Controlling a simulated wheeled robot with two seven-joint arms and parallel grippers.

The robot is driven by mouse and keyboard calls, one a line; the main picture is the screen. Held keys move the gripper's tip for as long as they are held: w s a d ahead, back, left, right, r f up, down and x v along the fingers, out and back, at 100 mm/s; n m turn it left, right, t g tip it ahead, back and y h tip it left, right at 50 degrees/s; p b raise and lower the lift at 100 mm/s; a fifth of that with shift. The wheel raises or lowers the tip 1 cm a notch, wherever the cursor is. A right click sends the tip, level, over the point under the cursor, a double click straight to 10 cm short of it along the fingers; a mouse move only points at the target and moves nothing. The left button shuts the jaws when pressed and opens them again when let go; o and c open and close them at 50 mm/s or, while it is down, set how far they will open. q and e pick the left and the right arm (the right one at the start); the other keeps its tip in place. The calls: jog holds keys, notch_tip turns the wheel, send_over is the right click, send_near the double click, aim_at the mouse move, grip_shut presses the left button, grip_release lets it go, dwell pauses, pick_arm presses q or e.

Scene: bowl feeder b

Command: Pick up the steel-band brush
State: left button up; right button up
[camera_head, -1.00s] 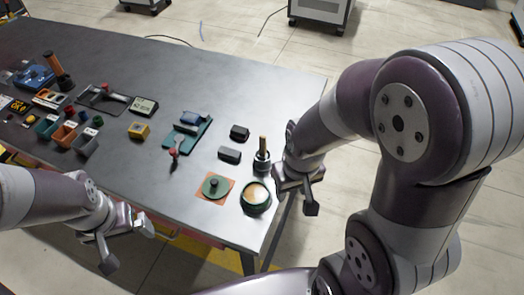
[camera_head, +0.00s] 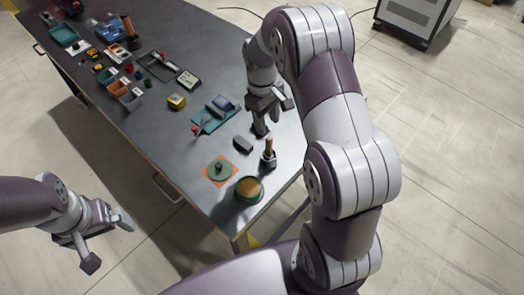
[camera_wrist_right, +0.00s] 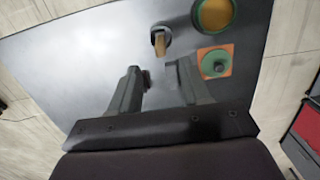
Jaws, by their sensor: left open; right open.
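A brush with an upright wooden handle (camera_head: 268,146) stands in a dark round base near the right edge of the table; a paler band shows low on it, too small to be sure of steel. It also shows in the right wrist view (camera_wrist_right: 160,42), beyond the fingertips. My right gripper (camera_head: 274,117) is open and empty above the table, behind the brush in the head view and apart from it. Its two fingers show in the wrist view (camera_wrist_right: 160,76) with nothing between them. My left gripper (camera_head: 108,242) is open and empty, off the table's front left side.
A green-rimmed bowl (camera_head: 249,190) and a green disc with a knob on an orange square (camera_head: 218,171) lie near the brush. A dark block (camera_head: 243,144) is just left of it. Another upright orange-brown handle (camera_head: 128,25) stands far back.

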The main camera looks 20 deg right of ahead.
jog(key=p, duration=0.1)
send_near(270, 156)
jog(key=f, duration=0.1)
jog(key=f+p, duration=0.1)
jog(key=f, duration=0.1)
jog(key=f+p, duration=0.1)
jog(key=shift+d+f, duration=0.3)
jog(key=shift+f, duration=0.05)
notch_tip(270, 156, down, 3)
jog(key=shift+r, duration=0.15)
jog(key=shift+c, duration=1.2)
jog(key=c, duration=0.5)
pick_arm(q)
jog(key=r, duration=0.2)
jog(key=shift+w+a+r, duration=0.3)
jog(key=shift+w+r, duration=0.05)
jog(key=shift+w, duration=0.05)
pick_arm(e)
grip_shut()
